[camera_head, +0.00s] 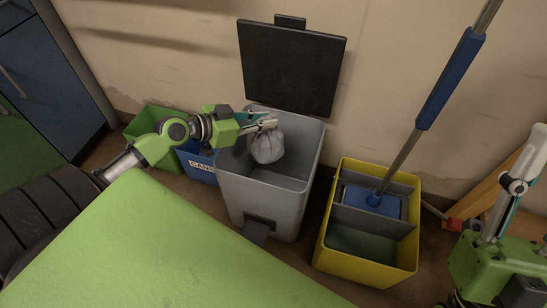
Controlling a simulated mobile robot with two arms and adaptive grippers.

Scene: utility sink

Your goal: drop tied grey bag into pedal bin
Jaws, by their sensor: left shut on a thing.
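The grey tied bag (267,147) hangs from my left gripper (266,124), whose fingers are shut on its top. The bag is over the open mouth of the grey pedal bin (262,200), at about rim height as seen from above; I cannot tell its exact depth. The bin's dark lid (290,70) stands up, open, against the wall. The pedal (256,231) is at the bin's front. My right arm shows at the lower right edge, but its fingertips are not in view.
A green bin (146,122) and a blue bin marked "CANS" (199,166) stand left of the pedal bin. A yellow mop bucket (366,264) with a blue-handled mop (446,85) stands to its right. A green surface (150,250) fills the foreground. A blue cabinet (50,75) is at left.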

